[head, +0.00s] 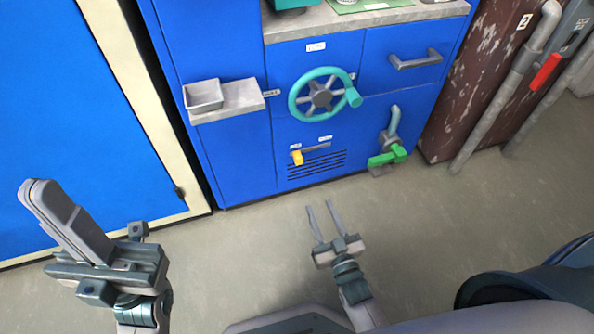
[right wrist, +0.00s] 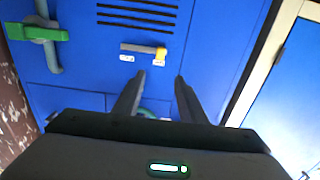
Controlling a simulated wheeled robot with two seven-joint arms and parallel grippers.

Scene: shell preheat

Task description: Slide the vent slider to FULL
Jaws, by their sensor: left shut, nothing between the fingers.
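The vent slider has a yellow knob (head: 297,158) at the left end of a short grey track (head: 317,148) on the blue cabinet front, above dark vent slots. Two small white labels sit above the track; their text is too small to read. In the right wrist view, turned about upside down, the knob (right wrist: 161,53) is at the track's right end. My right gripper (head: 320,204) is open and empty, below and in front of the slider. Its fingertips (right wrist: 160,76) point toward the knob, apart from it. My left gripper (head: 40,186) is shut and empty, far left.
A teal handwheel (head: 320,95) is above the slider. A green valve handle (head: 388,156) on a pipe is to its right. A grey shelf (head: 240,100) with a small tray (head: 203,95) juts out at upper left. The floor before the cabinet is clear.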

